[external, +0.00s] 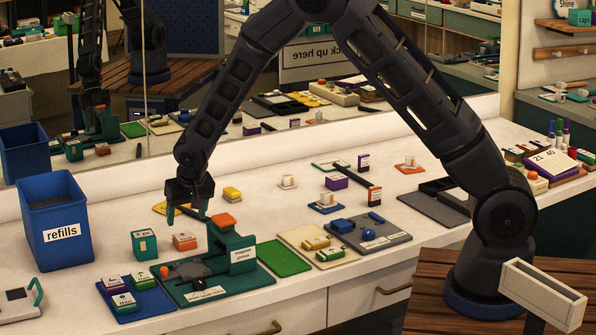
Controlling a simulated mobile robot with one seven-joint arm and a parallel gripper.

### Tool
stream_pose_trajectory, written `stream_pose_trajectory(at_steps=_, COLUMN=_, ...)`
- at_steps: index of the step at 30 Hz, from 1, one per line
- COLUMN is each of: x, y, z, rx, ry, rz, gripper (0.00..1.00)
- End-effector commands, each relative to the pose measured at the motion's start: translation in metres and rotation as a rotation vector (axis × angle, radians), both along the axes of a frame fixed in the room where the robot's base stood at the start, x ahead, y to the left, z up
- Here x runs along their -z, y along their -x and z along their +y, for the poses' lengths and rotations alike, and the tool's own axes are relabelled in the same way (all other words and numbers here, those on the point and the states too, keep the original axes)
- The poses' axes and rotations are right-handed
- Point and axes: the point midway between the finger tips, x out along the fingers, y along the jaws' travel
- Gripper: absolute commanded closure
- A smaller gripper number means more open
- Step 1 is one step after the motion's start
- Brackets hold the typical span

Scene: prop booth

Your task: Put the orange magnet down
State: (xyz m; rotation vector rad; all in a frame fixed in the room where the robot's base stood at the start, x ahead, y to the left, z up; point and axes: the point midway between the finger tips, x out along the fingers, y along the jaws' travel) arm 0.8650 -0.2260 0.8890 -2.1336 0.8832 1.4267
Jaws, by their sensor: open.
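My gripper (188,212) hangs open over the counter, with its two fingertips pointing down and nothing seen between them. A small orange block with a pale label (184,242) sits on the counter just below it, apart from the fingers. It may be the orange magnet, but I cannot read its label. Another orange piece (225,220) sits on top of the upright part of a green device (232,248), right of my gripper. A smaller orange knob (165,272) shows on the device's left side.
A teal labelled box (144,243) stands left of the orange block, and a blue refills bin (58,225) stands farther left. A blue tray (128,308) holds several labelled blocks. A mirror (330,100) lines the back.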

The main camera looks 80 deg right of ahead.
Motion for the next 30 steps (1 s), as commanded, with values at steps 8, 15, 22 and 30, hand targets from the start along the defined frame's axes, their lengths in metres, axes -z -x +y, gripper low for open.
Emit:
stream_pose_trajectory(at_steps=8, x=-0.037, y=0.010, z=0.010, rx=0.000, ry=0.000, rz=-0.001, gripper=0.34)
stream_pose_trajectory(at_steps=15, x=-0.053, y=0.017, z=0.015, rx=-0.004, ry=-0.004, rz=-0.001, gripper=0.34)
stream_pose_trajectory(at_steps=22, x=-0.107, y=0.046, z=0.028, rx=-0.050, ry=-0.037, rz=-0.002, gripper=0.34)
stream_pose_trajectory(at_steps=30, x=-0.180, y=0.103, z=0.049, rx=-0.147, ry=-0.077, rz=0.001, gripper=0.34)
